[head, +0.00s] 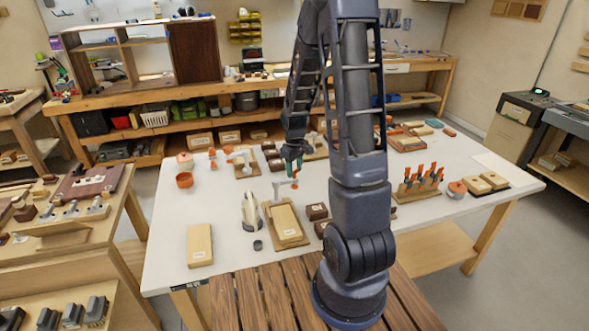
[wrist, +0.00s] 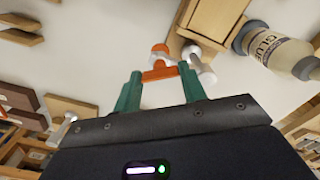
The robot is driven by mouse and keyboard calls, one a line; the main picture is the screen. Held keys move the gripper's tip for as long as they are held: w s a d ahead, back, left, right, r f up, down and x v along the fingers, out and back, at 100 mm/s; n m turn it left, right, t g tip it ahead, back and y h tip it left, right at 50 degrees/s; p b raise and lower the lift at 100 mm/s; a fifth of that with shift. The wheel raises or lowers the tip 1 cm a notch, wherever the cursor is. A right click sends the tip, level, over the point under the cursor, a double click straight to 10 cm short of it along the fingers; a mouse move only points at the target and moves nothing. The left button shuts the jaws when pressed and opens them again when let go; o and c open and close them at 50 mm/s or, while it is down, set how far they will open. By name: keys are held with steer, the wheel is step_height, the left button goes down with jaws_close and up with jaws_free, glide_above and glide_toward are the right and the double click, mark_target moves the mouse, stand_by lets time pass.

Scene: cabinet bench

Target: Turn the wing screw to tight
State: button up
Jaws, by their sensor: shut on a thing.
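The orange wing screw (wrist: 160,72) is between my green fingertips in the wrist view, its wings spanning the gap between them. My gripper (wrist: 161,74) is shut on it. A pale clamp part (wrist: 198,64) with a round end sits just beside the screw, by a wooden board. In the head view my gripper (head: 292,162) reaches down at the middle of the white table, above the wooden board (head: 268,214) with a block on it. Orange shows just under the fingers there, too small to read its turn angle.
In the head view, dark blocks (head: 317,211) stand right of the board and a rack of orange-handled tools (head: 420,184) is farther right.

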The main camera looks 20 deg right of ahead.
steer(key=m, duration=1.4)
steer(key=shift+m, duration=0.3)
steer(key=m, duration=0.3)
steer(key=shift+m, duration=0.3)
steer(key=m, duration=0.3)
steer(key=shift+m, duration=0.3)
steer(key=m, duration=0.6)
steer(key=shift+m, duration=0.4)
steer(key=o, duration=1)
